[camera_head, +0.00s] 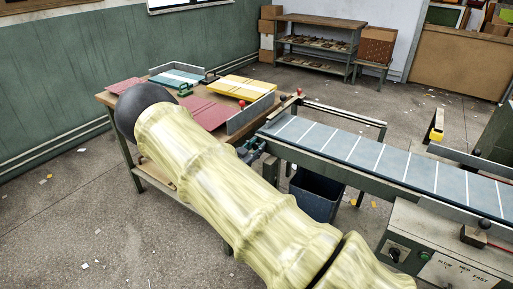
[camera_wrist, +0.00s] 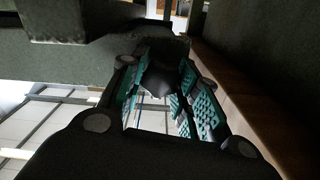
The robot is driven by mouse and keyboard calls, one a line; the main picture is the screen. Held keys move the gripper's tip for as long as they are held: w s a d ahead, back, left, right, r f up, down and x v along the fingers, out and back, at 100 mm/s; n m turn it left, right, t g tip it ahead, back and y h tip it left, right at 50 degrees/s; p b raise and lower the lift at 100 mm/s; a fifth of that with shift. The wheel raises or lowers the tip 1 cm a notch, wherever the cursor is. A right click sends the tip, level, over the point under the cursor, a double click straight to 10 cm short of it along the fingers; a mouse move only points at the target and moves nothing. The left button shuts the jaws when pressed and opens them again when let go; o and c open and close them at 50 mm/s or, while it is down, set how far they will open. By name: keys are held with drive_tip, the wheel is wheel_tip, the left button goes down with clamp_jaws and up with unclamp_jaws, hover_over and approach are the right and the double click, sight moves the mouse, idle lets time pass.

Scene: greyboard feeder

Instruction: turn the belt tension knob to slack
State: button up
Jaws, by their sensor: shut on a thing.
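My gripper (camera_wrist: 157,92) shows in the wrist view with teal ribbed pads on both sides. Its fingers are closed around a dark knob (camera_wrist: 160,76), which I take to be the belt tension knob. The knob lies in shadow under a grey-green frame, so its marking and angle cannot be read. In the head view my pale sleeved arm crosses the middle. Only a bit of my gripper (camera_head: 248,150) shows past it, at the near left end of the conveyor belt (camera_head: 375,158). The knob is hidden there.
A work table (camera_head: 107,98) with red and yellow boards stands left of the conveyor. A dark blue bin (camera_head: 316,193) sits under the belt. A control box (camera_head: 437,245) with a dial and speed labels stands at lower right. The conveyor frame closely surrounds my gripper.

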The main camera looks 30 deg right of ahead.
drive_tip(key=shift+n, duration=0.3)
drive_tip(key=n, duration=0.3)
drive_tip(key=shift+w, duration=0.15)
drive_tip(key=n, duration=0.3)
drive_tip(key=shift+a+r+n, duration=0.1)
drive_tip(key=shift+n, duration=0.3)
drive_tip(key=n, duration=0.3)
drive_tip(key=shift+w+n+p, duration=0.1)
drive_tip(key=shift+n+p, duration=0.2)
drive_tip(key=n, duration=0.3)
drive_tip(key=shift+n+p, duration=0.3)
drive_tip(key=shift+p, duration=0.05)
drive_tip(key=n, duration=0.4)
drive_tip(key=shift+w+a+n+p, duration=0.1)
drive_tip(key=shift+w+n+p, duration=0.05)
drive_tip(key=shift+n+p, duration=0.2)
drive_tip(key=shift+f+n+p, duration=0.15)
drive_tip(key=shift+n, duration=0.85)
drive_tip(key=shift+f+n+p, duration=0.1)
drive_tip(key=shift+n+p, duration=0.05)
drive_tip(key=shift+n, duration=0.8)
